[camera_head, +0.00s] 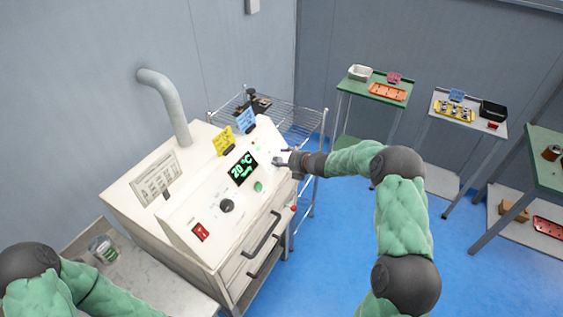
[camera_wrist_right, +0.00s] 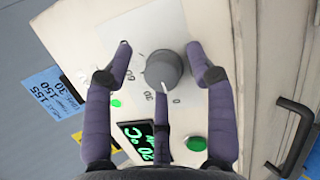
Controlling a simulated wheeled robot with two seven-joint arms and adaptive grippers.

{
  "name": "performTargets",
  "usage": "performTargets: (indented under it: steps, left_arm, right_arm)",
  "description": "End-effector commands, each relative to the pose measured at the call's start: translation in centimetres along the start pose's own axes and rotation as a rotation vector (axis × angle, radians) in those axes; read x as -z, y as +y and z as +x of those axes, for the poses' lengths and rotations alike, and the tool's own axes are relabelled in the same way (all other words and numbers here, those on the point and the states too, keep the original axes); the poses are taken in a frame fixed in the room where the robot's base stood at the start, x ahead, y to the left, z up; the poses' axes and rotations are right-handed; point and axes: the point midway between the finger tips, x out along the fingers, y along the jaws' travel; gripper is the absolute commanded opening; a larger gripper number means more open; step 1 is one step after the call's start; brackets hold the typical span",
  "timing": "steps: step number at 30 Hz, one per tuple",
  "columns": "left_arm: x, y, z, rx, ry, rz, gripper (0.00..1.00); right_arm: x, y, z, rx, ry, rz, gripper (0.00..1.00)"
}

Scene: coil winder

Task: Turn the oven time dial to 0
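The oven (camera_head: 190,210) is a cream box with a sloped control panel. The time dial (camera_wrist_right: 163,70) is a grey round knob in the right wrist view, with printed numbers around it. Its white pointer line faces the lower edge of the dial, a little left of the printed 0 (camera_wrist_right: 177,101). My right gripper (camera_head: 287,159) is at the panel's upper right in the head view. Its purple fingers (camera_wrist_right: 160,60) are spread on both sides of the dial, with gaps visible; contact is unclear. My left arm shows at the lower left, but its gripper is out of view.
A green display (camera_head: 242,168) reads 20 °C. A second black knob (camera_head: 227,206), a red switch (camera_head: 200,232) and a green button (camera_head: 258,186) share the panel. Oven door handles (camera_head: 262,236) stick out in front. A wire rack (camera_head: 300,125) stands behind; blue floor lies right.

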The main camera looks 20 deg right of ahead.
Motion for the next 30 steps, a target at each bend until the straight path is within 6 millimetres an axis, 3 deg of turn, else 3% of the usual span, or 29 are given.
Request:
performTargets:
  steps: [14, 20, 30]
  left_arm:
    - [0.0, 0.0, 0.0, 0.000, 0.000, 0.000, 0.40]
    - [0.0, 0.0, 0.0, 0.000, 0.000, 0.000, 0.40]
    - [0.0, 0.0, 0.0, 0.000, 0.000, 0.000, 0.40]
  right_arm:
    - [0.4, 0.2, -0.3, -0.004, 0.008, 0.000, 0.59]
    - [0.3, 0.2, -2.8, -0.005, 0.006, 0.000, 0.59]
    - [0.2, 0.1, -9.3, -0.003, 0.004, 0.001, 0.59]
